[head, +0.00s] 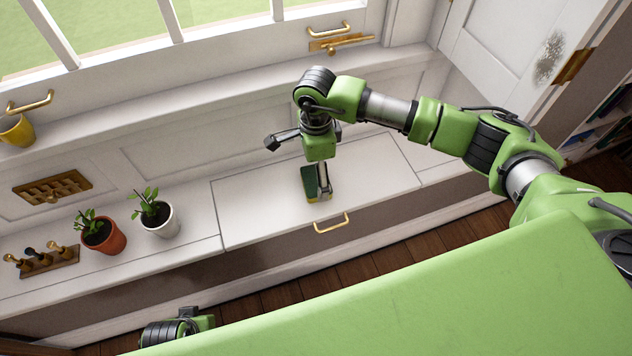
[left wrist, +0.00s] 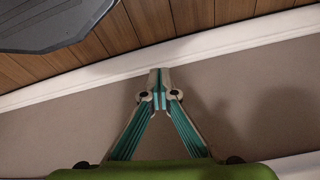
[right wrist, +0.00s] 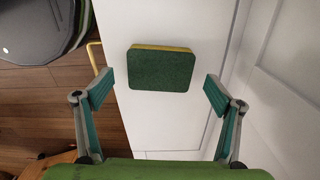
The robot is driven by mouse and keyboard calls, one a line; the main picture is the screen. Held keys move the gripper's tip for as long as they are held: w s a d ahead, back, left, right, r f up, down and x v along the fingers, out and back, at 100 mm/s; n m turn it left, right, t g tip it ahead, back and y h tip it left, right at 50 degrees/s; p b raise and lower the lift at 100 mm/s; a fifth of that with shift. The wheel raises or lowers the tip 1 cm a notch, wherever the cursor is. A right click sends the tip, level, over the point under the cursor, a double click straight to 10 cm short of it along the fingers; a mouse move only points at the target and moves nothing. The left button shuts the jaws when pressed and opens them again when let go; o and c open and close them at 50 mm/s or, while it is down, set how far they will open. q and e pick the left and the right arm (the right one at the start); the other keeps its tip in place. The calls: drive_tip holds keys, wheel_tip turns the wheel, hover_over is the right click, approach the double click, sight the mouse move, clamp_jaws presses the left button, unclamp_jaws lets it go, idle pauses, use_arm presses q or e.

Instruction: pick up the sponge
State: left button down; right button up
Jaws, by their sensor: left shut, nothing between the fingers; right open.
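The sponge (right wrist: 161,70) is a small block with a dark green scouring face and a yellow layer. It lies on the white bench lid, and in the head view the sponge (head: 311,185) is partly covered by my right gripper (head: 322,192). In the right wrist view my right gripper (right wrist: 158,92) is open, with one finger at each side of the sponge's near edge and gaps between. It is not touching the sponge in that view. My left gripper (left wrist: 159,80) is shut and empty, low in front of a plain grey-brown panel.
The white lid (head: 245,210) has a brass handle (head: 331,224) at its front edge. Potted plants (head: 158,218) (head: 103,237) and a brass hook rack (head: 42,262) stand to the left. A white panelled wall (head: 200,145) rises behind. The lid around the sponge is clear.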

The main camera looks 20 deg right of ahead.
wheel_tip(320, 180, down, 2)
drive_tip(key=shift+f, duration=0.25)
drive_tip(key=c, duration=0.8)
use_arm(q)
drive_tip(key=shift+r, duration=0.65)
use_arm(e)
drive_tip(key=shift+o, duration=0.2)
drive_tip(key=shift+r, duration=0.1)
drive_tip(key=shift+r, duration=0.6)
drive_tip(key=shift+s+r, duration=0.2)
drive_tip(key=shift+r, duration=1.05)
use_arm(q)
wheel_tip(320, 180, down, 7)
drive_tip(key=s+p, duration=0.1)
drive_tip(key=p, duration=0.1)
drive_tip(key=shift+s+a, duration=0.15)
drive_tip(key=shift+s, duration=0.2)
use_arm(e)
drive_tip(key=s+a+r, duration=0.2)
drive_tip(key=s+r, duration=0.7)
drive_tip(key=s, duration=0.4)
drive_tip(key=shift+s, duration=0.25)
use_arm(q)
drive_tip(key=shift+r, duration=0.1)
use_arm(e)
drive_tip(key=shift+r, duration=0.1)
